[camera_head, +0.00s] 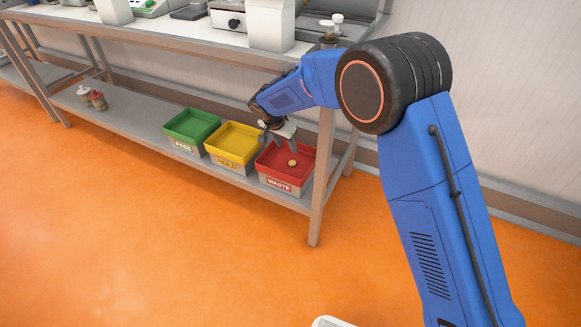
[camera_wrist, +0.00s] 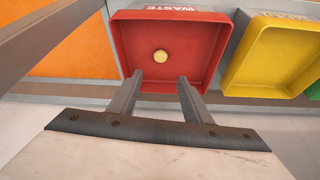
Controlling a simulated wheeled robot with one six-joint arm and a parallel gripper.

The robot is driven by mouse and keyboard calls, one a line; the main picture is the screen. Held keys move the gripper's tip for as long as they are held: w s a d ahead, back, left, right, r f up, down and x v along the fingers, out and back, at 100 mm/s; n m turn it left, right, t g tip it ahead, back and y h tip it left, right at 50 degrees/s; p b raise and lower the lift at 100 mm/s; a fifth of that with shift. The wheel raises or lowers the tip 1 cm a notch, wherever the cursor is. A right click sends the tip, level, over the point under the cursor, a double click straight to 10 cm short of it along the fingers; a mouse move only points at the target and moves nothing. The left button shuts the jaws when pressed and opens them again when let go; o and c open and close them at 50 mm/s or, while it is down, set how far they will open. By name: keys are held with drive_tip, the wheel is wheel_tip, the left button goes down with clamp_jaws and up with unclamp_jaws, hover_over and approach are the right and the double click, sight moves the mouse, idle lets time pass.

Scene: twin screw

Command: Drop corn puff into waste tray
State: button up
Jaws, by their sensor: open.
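The corn puff (camera_head: 292,163) is a small round yellowish piece lying on the floor of the red waste tray (camera_head: 286,184). In the wrist view the corn puff (camera_wrist: 160,56) sits near the middle of the red tray (camera_wrist: 124,50), clear of its walls. My gripper (camera_head: 282,146) hangs over the back left part of the tray. In the wrist view its two fingers (camera_wrist: 160,82) are apart with nothing between them, and the corn puff lies beyond their tips.
The yellow HOLD tray (camera_head: 235,139) and green PASS tray (camera_head: 190,127) stand left of the waste tray on the lower shelf (camera_head: 135,123). A table leg (camera_head: 320,190) rises just right of the waste tray. Two small bottles (camera_head: 92,97) stand at the shelf's far left.

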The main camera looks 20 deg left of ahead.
drive_tip(key=v, duration=0.4)
drive_tip(key=shift+r, duration=0.2)
drive_tip(key=shift+s, duration=0.1)
